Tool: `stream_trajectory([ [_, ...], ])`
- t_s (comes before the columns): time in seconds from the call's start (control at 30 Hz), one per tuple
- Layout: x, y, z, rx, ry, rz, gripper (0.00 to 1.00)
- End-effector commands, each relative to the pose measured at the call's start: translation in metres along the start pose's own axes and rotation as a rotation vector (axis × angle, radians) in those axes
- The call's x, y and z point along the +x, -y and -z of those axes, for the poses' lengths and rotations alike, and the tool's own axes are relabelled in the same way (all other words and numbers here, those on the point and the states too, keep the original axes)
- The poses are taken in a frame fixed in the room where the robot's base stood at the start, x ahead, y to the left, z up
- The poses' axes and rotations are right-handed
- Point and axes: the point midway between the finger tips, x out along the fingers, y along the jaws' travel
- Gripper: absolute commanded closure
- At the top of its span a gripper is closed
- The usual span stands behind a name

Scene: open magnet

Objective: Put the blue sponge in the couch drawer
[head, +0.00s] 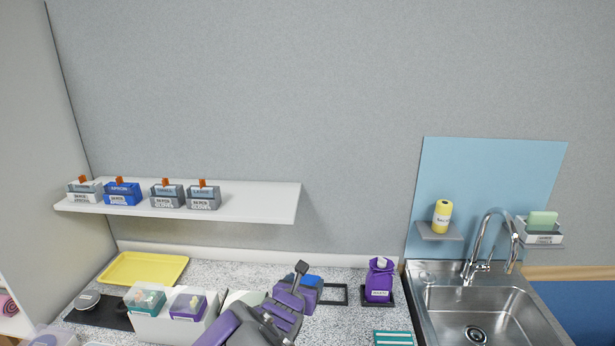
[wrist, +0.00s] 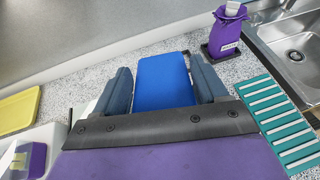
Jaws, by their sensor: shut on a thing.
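The blue sponge (wrist: 164,80) sits between the two fingers of my gripper (wrist: 164,90) in the wrist view, above the speckled counter. The gripper is shut on it. The couch drawer cannot be made out in either view.
A steel sink (head: 480,315) is at the right. A purple bag (head: 379,280) stands on a dark tray beside it. A teal ribbed mat (wrist: 285,122) lies nearby. A yellow tray (head: 143,269) and a white two-part bin (head: 170,318) are at the left, below a wall shelf (head: 250,203).

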Motion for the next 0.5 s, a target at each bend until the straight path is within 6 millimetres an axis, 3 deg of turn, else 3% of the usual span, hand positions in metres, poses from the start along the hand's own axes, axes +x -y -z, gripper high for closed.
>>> stream_trajectory([
  [0.03,0.005,0.019,-0.014,0.012,0.003,0.012,0.72],
  [0.2,0.013,0.080,-0.049,0.014,-0.001,0.027,0.72],
  [0.3,0.013,0.107,-0.062,0.012,-0.006,0.030,0.72],
  [0.5,0.011,0.139,-0.077,0.008,-0.008,0.027,0.72],
])
